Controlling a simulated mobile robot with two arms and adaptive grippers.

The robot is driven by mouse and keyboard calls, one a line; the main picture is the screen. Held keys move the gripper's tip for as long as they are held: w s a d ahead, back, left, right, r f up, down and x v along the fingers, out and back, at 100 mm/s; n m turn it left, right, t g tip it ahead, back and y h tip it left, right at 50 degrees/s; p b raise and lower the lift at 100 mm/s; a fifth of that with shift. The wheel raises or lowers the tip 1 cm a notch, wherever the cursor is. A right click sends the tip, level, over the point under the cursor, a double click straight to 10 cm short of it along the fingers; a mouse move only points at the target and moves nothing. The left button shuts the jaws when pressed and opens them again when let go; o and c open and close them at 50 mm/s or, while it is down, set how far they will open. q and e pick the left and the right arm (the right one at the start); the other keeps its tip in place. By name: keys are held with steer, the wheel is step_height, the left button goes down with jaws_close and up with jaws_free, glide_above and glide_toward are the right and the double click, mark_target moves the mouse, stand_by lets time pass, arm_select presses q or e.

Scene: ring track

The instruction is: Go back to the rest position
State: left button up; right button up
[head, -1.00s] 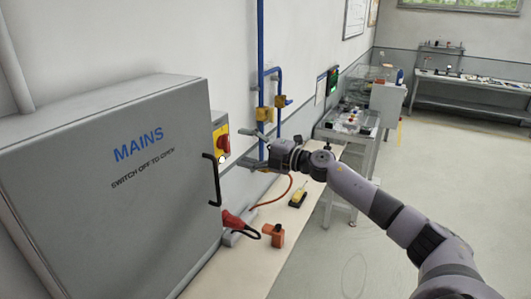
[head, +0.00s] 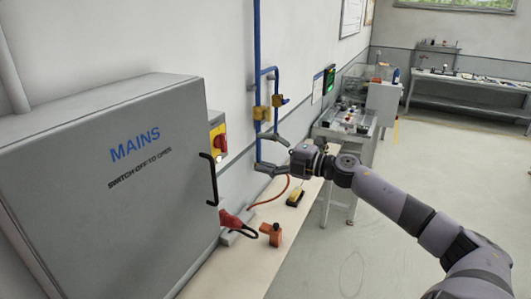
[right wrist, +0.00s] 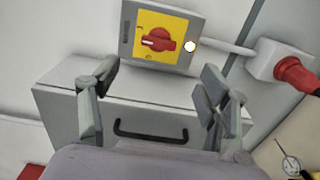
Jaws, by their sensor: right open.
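My right gripper (head: 268,153) is open and empty in the head view, in front of the wall and above the narrow bench. In the right wrist view its two fingers (right wrist: 155,100) are spread apart with nothing between them. The grey MAINS cabinet (head: 110,190) stands at the left of the head view, its door closed. The red rotary switch on a yellow plate (head: 218,140) is on the wall side of it, apart from my gripper. The switch also shows in the right wrist view (right wrist: 160,40), beyond the fingers. My left gripper is not in view.
The bench (head: 235,262) carries a red plug (head: 230,220), an orange block (head: 271,234) and a yellow-black device (head: 295,197). Blue pipes with yellow valves (head: 261,113) run up the wall. A grey workstation (head: 345,135) stands beyond. The floor at right is clear.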

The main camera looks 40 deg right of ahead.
stand_by(0.3)
